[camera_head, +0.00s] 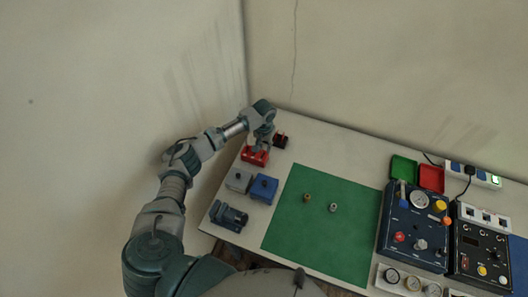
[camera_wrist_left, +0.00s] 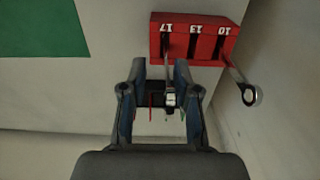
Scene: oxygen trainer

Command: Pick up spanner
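The red spanner holder (camera_head: 250,158) stands at the back left of the table. In the left wrist view the red holder (camera_wrist_left: 212,30) shows slots marked 17, 13 and 10. A metal spanner (camera_wrist_left: 168,78) in the 17 slot extends between the fingers of my left gripper (camera_wrist_left: 160,68). Another spanner (camera_wrist_left: 248,94) juts from the 10 slot, with its ring end showing. The 13 slot's content is unclear. In the head view my left gripper (camera_head: 261,145) is over the holder and partly hides it. Its fingers are apart, on either side of the 17 spanner.
A black holder (camera_head: 281,142) stands just right of the red one. Grey (camera_head: 239,180) and blue (camera_head: 263,189) blocks and a dark blue vise-like fixture (camera_head: 229,216) are nearer. A green mat (camera_head: 320,237) carries two small fittings. Control boxes (camera_head: 413,228) stand right. Walls close the left and back.

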